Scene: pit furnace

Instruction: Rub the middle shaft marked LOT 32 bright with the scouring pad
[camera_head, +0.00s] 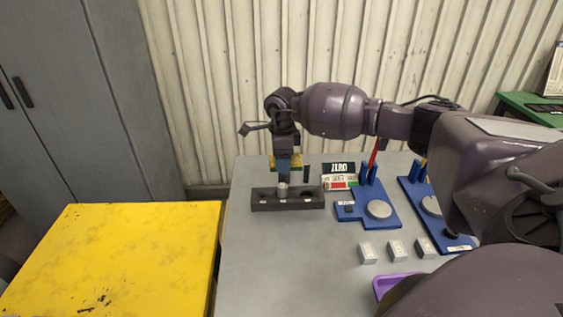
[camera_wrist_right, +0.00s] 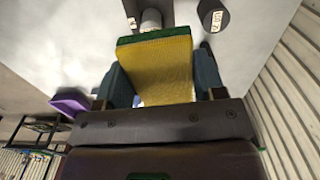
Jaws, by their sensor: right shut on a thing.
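My right gripper (camera_head: 284,166) points down over the dark rack (camera_head: 262,204) and is shut on the scouring pad, a yellow block with a green face. The pad (camera_wrist_right: 156,68) sits between the blue fingers in the right wrist view. A light grey shaft (camera_head: 282,189) stands upright in the middle of the rack, just below the gripper; its end also shows beside the pad's green edge in the wrist view (camera_wrist_right: 151,18). I cannot tell whether pad and shaft touch. The rack's small labels are too small to read. My left gripper is not in view.
Right of the rack stand a blue fixture (camera_head: 348,213) with a round grey disc and a second blue fixture (camera_head: 460,240). Small grey blocks (camera_head: 367,253) and a purple tray (camera_head: 384,285) lie nearer. A ZERO sign (camera_head: 338,168) stands behind. The grey table's front left is clear; a yellow table (camera_head: 120,255) adjoins.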

